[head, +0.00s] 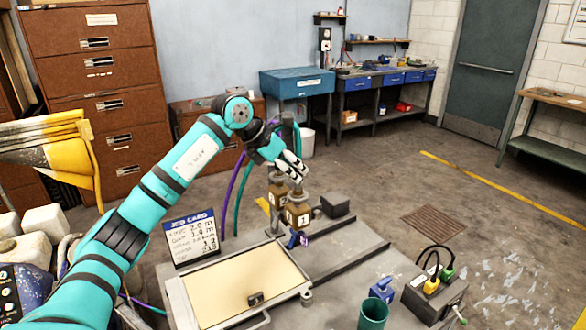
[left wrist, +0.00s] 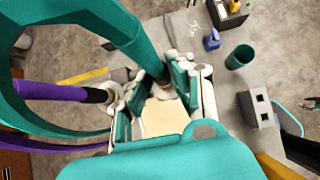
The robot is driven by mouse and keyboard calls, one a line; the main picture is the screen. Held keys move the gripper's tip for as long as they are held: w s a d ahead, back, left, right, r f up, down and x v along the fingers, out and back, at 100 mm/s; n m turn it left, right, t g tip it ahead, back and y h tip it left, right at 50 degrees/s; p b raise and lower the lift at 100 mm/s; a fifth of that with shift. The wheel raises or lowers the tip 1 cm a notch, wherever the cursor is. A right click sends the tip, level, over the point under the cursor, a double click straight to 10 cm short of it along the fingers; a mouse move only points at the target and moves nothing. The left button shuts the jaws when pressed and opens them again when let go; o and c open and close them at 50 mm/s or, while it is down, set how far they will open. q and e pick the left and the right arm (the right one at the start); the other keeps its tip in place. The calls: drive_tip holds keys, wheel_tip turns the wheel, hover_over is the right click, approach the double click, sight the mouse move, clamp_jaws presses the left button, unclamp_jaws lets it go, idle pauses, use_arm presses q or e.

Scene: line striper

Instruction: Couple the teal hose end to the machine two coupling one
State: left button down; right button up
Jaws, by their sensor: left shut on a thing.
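My left gripper (head: 293,170) is shut on the teal hose (left wrist: 122,28), near its end. In the left wrist view the hose runs from the upper left down between the fingers (left wrist: 166,88), and its very tip is hard to make out. In the head view the gripper is just above two brown blocks: one marked 1 (head: 298,215) in front, one (head: 279,192) behind it. Which is coupling one of machine two, I cannot tell. The teal hose also hangs in a loop (head: 239,205) below the arm.
A purple hose (left wrist: 50,91) ends close to the gripper's left side. A job card (head: 190,237), a pale tray (head: 240,290), a teal cup (head: 373,313), a blue bottle (head: 382,288) and a grey box with plugs (head: 425,303) stand on the bench. Floor to the right is free.

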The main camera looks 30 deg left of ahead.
use_arm(q)
drive_tip(key=shift+f+b, duration=0.55)
drive_tip(key=shift+f, duration=0.35)
drive_tip(key=c, duration=0.8)
unclamp_jaws()
drive_tip(key=shift+o, duration=0.2)
drive_tip(key=p+v, duration=0.2)
drive_tip(key=v, duration=0.5)
idle(0.9)
